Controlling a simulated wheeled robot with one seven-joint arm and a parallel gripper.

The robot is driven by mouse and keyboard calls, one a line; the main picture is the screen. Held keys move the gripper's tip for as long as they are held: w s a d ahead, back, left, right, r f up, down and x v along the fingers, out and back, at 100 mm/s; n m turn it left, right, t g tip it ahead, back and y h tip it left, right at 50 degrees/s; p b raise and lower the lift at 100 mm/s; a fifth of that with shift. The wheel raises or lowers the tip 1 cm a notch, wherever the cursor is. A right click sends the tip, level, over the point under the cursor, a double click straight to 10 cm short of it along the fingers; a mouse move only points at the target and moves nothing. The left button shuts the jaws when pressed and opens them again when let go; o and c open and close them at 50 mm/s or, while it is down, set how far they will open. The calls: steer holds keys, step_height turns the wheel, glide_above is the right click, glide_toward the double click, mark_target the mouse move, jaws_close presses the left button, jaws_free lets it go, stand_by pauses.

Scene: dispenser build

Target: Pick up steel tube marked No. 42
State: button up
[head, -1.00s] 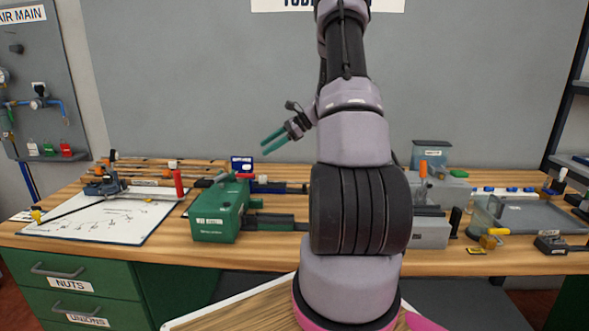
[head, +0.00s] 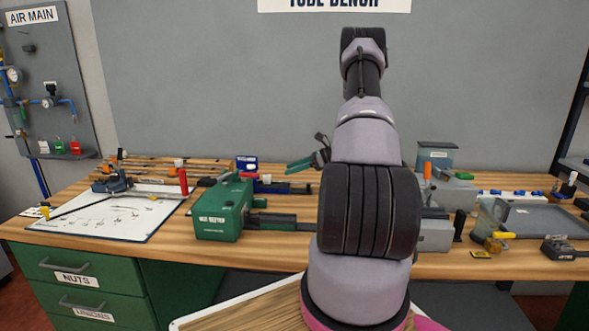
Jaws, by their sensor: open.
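My gripper (head: 300,164) shows in the head view just left of my arm, its green fingers pointing left above the back of the workbench (head: 275,262). It is open and nothing shows between its fingers. Several thin tubes or rods (head: 140,168) lie along the back left of the bench, left of my gripper and apart from it. I cannot read a No. 42 mark on any of them. My arm hides the middle of the bench.
A green machine (head: 217,212) stands left of my arm. A white drawing board (head: 105,215) with a blue tool (head: 110,182) is at the left. Grey fixtures, a grey tray (head: 545,220) and small parts crowd the right. The bench's front edge is mostly clear.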

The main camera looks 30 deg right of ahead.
mark_target(268, 176)
steer(key=x, duration=1)
steer(key=shift+w+a+f, duration=0.1)
jaws_close()
